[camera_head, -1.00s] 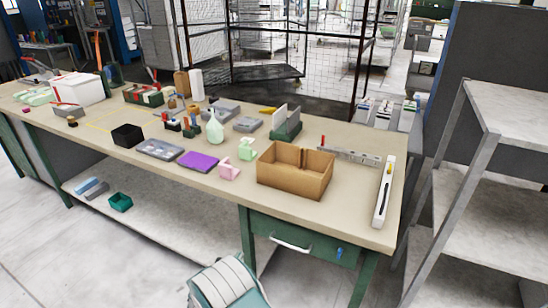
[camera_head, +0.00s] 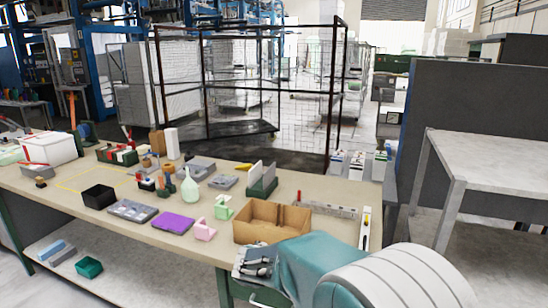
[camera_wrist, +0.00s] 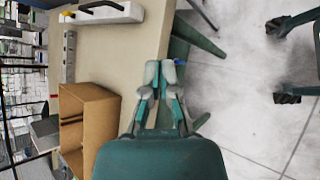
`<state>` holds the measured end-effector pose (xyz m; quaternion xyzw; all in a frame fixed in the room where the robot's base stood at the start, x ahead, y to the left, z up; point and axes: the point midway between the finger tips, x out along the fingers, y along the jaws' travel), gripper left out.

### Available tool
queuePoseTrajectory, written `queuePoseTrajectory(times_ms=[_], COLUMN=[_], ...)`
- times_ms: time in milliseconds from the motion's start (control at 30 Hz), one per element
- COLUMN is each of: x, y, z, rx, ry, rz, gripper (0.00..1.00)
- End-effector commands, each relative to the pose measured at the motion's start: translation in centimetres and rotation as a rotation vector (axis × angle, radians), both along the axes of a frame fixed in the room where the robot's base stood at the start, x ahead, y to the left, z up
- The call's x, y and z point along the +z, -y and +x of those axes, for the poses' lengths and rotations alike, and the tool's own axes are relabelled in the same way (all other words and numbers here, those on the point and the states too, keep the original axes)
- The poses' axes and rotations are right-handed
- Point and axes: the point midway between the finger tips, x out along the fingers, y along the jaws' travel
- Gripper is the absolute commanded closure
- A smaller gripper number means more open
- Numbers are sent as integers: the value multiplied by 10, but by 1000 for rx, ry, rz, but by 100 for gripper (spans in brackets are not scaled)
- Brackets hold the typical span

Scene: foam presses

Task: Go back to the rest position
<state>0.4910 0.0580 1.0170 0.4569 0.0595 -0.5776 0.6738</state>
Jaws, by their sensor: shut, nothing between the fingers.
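My gripper (camera_head: 257,264) is in front of the workbench (camera_head: 322,232), near its right front part, in the head view. My arm comes in from the lower right. In the wrist view my gripper (camera_wrist: 160,72) has its grey fingertips together with nothing between them. It is beside the bench's front edge. The open cardboard box (camera_head: 270,221) stands on the bench just behind my gripper in the head view. The arm hides part of the drawer below the bench top.
A purple pad (camera_head: 172,222), a pink holder (camera_head: 204,230) and a black box (camera_head: 99,196) sit on the bench. A grey shelf (camera_head: 490,165) stands at the right. A mesh cage (camera_head: 245,90) is behind.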

Motion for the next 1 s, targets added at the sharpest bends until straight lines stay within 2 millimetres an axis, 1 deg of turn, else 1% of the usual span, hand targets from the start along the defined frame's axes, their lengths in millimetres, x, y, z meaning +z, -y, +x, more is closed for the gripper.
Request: queuePoseTrajectory(times_ms=[33,100,233,400,600,800,900,1000], x=[12,23,39,57,72,81,85,86], y=[13,25,44,60,68,66,63,60], z=[-13,-30,-64,-108,-157,-201,-219,-232], rx=[-53,-123,-249,-407,-579,-734,-803,-852], ry=[23,50,105,190,305,434,499,547], rz=[58,140,290,488,721,957,1068,1154], gripper=[100,100,100,100,100,100,100,100])
